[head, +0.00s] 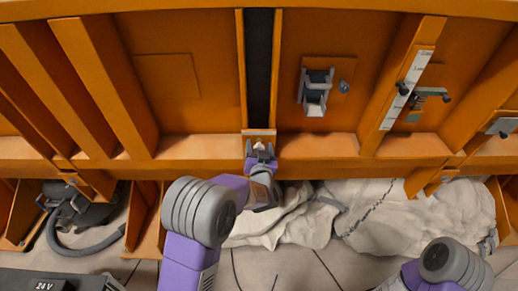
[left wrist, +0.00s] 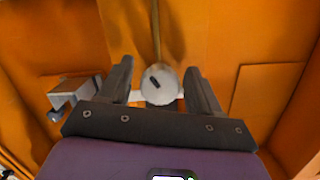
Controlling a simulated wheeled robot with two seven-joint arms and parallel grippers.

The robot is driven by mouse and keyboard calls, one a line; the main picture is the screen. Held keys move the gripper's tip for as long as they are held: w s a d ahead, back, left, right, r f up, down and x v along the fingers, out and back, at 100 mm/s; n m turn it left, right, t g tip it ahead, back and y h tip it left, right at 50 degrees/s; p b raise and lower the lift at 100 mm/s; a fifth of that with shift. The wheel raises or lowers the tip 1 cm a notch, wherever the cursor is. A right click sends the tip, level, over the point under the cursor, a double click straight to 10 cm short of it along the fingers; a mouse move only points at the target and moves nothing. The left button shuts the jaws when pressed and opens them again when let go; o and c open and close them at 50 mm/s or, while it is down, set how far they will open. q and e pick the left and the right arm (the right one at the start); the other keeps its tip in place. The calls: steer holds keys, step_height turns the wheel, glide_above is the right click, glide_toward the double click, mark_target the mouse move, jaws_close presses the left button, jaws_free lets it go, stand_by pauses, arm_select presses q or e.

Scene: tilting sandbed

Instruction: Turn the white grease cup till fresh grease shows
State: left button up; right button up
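The white grease cup (left wrist: 160,90) shows in the left wrist view as a round pale face with a short dark mark on it. It sits at the lower end of a thin vertical strip on the orange structure. In the head view the cup (head: 259,146) is small and partly hidden by my left gripper (head: 260,154). The left gripper's two dark fingers (left wrist: 160,88) are open, one on each side of the cup, with narrow gaps showing. I cannot tell whether fresh grease shows. My right gripper is out of view; only part of the right arm shows at bottom right.
Orange ribs stand on both sides. A grey bracket (head: 315,92) is right of the dark slot (head: 259,62); a white scale (head: 407,88) is farther right. Pale crumpled sheeting (head: 420,215) lies below right, and a dark hose (head: 85,243) lies below left.

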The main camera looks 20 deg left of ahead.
arm_select(q)
steer(key=c, duration=1)
steer(key=shift+o, duration=0.2)
steer(key=shift+d+r+m+p, duration=0.1)
steer(key=shift+r+m+p, duration=0.05)
steer(key=shift+m+p, duration=0.8)
steer(key=shift+m+y+p, duration=0.5)
steer(key=shift+m+p, duration=0.45)
steer(key=shift+p, duration=0.2)
steer(key=m+p, duration=0.2)
steer(key=m, duration=0.1)
steer(key=shift+y, duration=0.4)
steer(key=shift+m+y+p, duration=0.3)
steer(key=shift+m+p, duration=0.2)
steer(key=shift+m, duration=0.5)
